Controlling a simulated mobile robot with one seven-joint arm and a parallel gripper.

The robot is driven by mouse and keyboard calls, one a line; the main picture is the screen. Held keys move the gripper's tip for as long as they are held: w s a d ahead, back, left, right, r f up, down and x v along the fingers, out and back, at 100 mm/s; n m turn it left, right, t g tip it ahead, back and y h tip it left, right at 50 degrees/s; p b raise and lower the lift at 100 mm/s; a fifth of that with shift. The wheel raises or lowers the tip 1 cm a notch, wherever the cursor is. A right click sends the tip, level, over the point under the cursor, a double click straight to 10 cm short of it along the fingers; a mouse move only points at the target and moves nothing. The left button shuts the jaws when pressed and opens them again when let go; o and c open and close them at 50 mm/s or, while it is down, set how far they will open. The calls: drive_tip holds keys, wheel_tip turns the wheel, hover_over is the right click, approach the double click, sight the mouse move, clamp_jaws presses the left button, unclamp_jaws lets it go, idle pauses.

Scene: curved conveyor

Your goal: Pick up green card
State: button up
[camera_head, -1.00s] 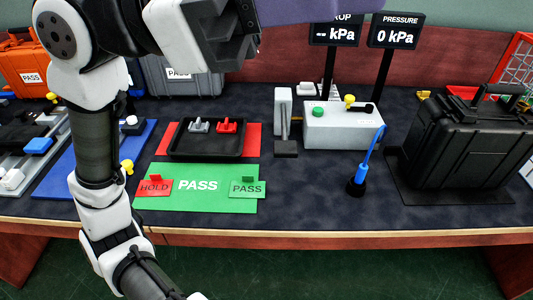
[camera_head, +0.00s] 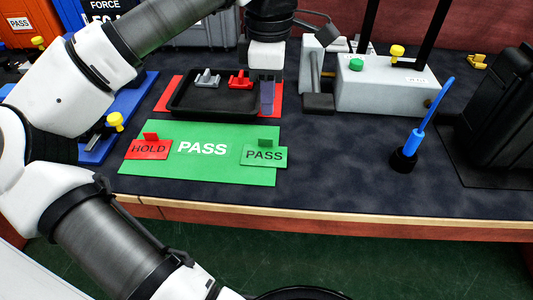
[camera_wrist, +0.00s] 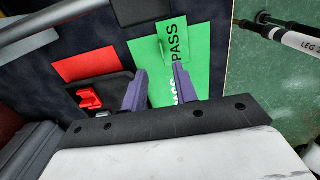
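The green card (camera_head: 263,157) marked PASS, with a small green tab on its top edge, rests on the right part of the green PASS mat (camera_head: 205,171). The red HOLD card (camera_head: 148,150) is on the mat's left part. My gripper (camera_head: 267,95) is above and behind the green card, beside the right end of the black tray. In the wrist view my gripper (camera_wrist: 160,70) is open, two purple fingers apart with nothing held. The green card (camera_wrist: 174,40) shows beyond the fingertips there.
The black tray (camera_head: 212,105) holds a grey and a red part. A grey box (camera_head: 385,95) with a green button stands to the right. A blue stick in a black base (camera_head: 404,160) and a black case (camera_head: 505,110) are farther right. The table between mat and stick is clear.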

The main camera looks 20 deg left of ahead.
approach(264, 152)
drive_tip(key=shift+w+f, duration=0.3)
drive_tip(key=shift+w, duration=0.25)
drive_tip(key=shift+w+f, duration=0.3)
drive_tip(key=shift+w, duration=0.2)
drive_tip(key=f, duration=0.2)
drive_tip(key=f+b, duration=0.1)
drive_tip(key=f, duration=0.2)
drive_tip(key=shift+s+a+f, duration=0.15)
drive_tip(key=shift+s, duration=0.05)
clamp_jaws()
